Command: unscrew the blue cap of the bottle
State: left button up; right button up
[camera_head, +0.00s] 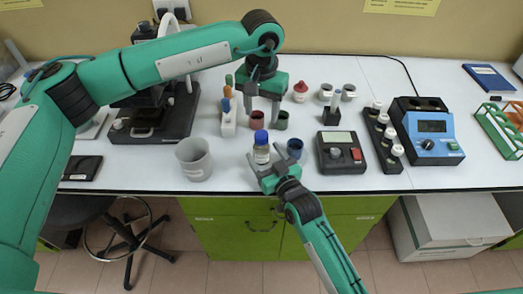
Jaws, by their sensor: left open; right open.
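A small bottle (261,154) with a pale label and a blue cap (261,137) stands upright near the front edge of the white table. My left gripper (262,108) points down with its fingers apart, and appears above and behind the cap in the picture. My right gripper (267,160) reaches in from the front edge, its open fingers on either side of the lower bottle. I cannot tell whether they touch it. Part of the bottle's base is hidden by the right gripper.
A microscope (155,100) and a scale (341,155) flank the area.

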aim_at(261, 134)
jog(key=shift+x, duration=1)
grip_shut()
pick_arm(q)
jog(key=m, duration=0.4)
jog(key=shift+f, duration=4.05)
jog(key=shift+c, duration=0.3)
